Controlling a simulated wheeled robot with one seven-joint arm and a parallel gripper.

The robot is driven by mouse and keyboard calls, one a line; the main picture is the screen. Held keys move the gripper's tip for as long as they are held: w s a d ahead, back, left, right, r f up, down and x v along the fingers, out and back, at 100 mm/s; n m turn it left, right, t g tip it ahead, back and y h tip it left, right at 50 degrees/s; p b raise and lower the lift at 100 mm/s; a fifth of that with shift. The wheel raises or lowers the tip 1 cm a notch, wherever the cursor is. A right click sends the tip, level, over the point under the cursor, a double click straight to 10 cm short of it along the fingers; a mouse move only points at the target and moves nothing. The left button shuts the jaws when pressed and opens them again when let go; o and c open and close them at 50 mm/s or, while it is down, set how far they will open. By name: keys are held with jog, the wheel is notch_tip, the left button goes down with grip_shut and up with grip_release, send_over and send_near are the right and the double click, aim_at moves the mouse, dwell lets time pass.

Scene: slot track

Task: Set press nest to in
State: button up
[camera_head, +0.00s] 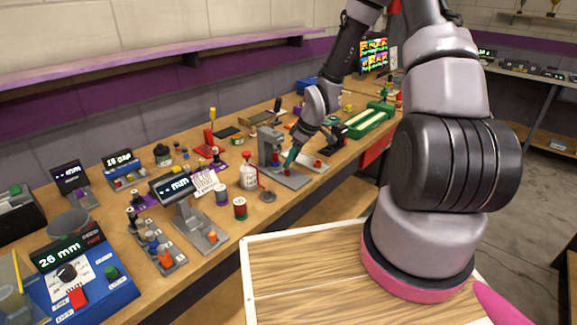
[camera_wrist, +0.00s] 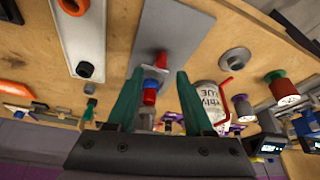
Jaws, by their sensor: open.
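A grey press (camera_head: 268,146) stands on the bench, with a flat grey base plate (camera_head: 295,180) in front of it. The base plate also shows at the top of the wrist view (camera_wrist: 185,30). A small red part (camera_head: 287,170) is on the plate, right below my gripper; I take it for the press nest. My gripper (camera_head: 291,160) has teal fingers and points down over the plate. In the wrist view my gripper (camera_wrist: 158,78) is open, with a red and blue part (camera_wrist: 151,90) showing between its fingers. I cannot tell whether the fingers touch anything. The fingers hide some of the nest in the head view.
A white bottle with a red nozzle (camera_head: 248,172) stands left of the press. A round stand (camera_head: 268,196) and a red spool (camera_head: 240,208) are nearby. A green tray (camera_head: 368,121) is farther back.

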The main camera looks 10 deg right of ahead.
jog(key=v, duration=0.6)
jog(key=shift+r, duration=0.3)
jog(key=shift+s+d, duration=0.1)
jog(key=s+d+r+m+t+h, duration=0.1)
jog(key=s+d+r+m+h, duration=0.15)
jog(key=r, duration=0.65)
jog(key=s+d+r+m+t+h, duration=0.1)
jog(key=s+d+r+m, duration=0.25)
jog(key=r, duration=0.65)
jog(key=s+a+r+m+t+y, duration=0.2)
jog(key=s+r+m, duration=0.6)
jog(key=s+r, duration=0.7)
jog(key=shift+s+r, duration=0.2)
jog(key=shift+s, duration=0.4)
jog(key=shift+a, duration=0.1)
